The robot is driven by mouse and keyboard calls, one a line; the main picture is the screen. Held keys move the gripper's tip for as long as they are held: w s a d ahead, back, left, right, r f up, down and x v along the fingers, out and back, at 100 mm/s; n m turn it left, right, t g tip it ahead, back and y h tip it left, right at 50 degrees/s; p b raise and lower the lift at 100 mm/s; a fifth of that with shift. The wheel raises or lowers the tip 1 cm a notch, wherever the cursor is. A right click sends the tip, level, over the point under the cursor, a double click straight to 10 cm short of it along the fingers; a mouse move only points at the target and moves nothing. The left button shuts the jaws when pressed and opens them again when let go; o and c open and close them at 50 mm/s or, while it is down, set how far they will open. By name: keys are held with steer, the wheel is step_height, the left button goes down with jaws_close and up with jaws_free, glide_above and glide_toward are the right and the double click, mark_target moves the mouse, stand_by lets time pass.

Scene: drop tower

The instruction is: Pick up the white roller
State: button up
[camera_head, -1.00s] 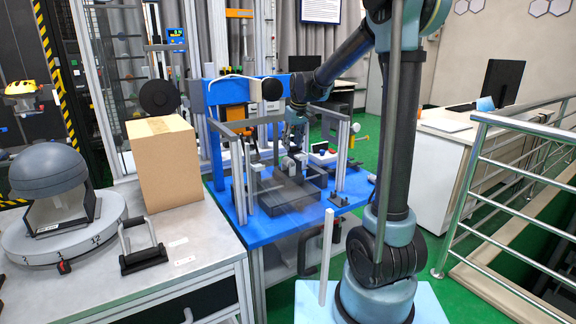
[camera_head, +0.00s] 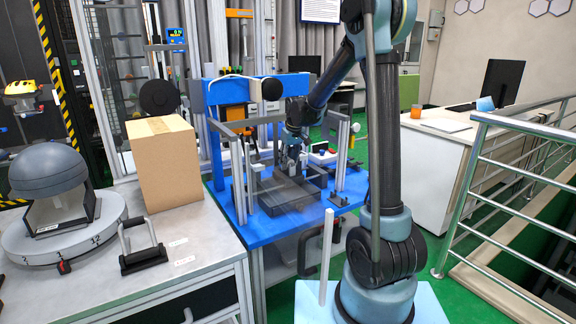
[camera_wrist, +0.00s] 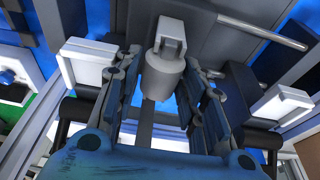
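The white roller (camera_wrist: 164,78) shows in the wrist view as a pale cylinder with a squared, bracket-like end above it. My gripper (camera_wrist: 168,85) points toward it with its dark blue fingers apart, one on each side of the cylinder. The fingers look open, with narrow gaps beside the roller; contact is not clear. In the head view my gripper (camera_head: 291,158) is low over the dark grey fixture (camera_head: 287,193) on the blue table (camera_head: 240,220). There the gripper largely hides the roller.
Metal posts (camera_head: 343,155) and a blue frame (camera_head: 213,150) stand close around my gripper. White blocks (camera_wrist: 86,62) flank the fingers in the wrist view. A cardboard box (camera_head: 163,165) and grey dome (camera_head: 50,170) are on the left bench. A steel railing (camera_head: 480,190) is at the right.

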steer(key=c, duration=0.8)
